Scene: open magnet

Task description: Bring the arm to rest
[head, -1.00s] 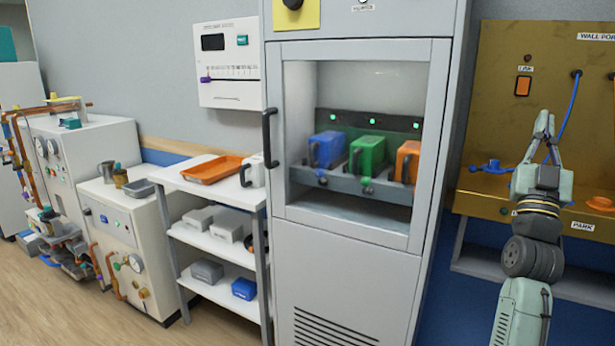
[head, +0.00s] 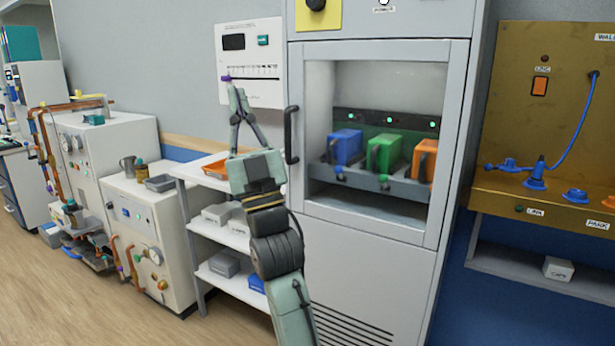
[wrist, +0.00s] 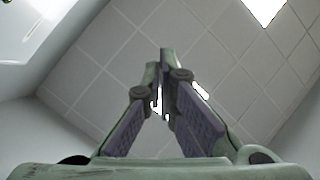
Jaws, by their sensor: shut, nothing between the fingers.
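My gripper (head: 234,92) is raised in front of the shelf cart, left of the tall grey cabinet, with its fingers pointing up. Its fingertips meet and hold nothing. In the head view the tips overlap the lower left of the white wall unit (head: 263,62), near its purple slider; I cannot tell whether they touch. In the wrist view the closed fingers (wrist: 166,55) point toward the ceiling tiles. My arm comes up from the bottom of the head view and hides part of the cart.
The tall cabinet (head: 375,262) has a windowed bay with blue, green and orange blocks. The shelf cart (head: 195,232) carries an orange tray (head: 215,168). A brass wall panel (head: 505,120) with a blue cable stands at right. Floor is open at lower left.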

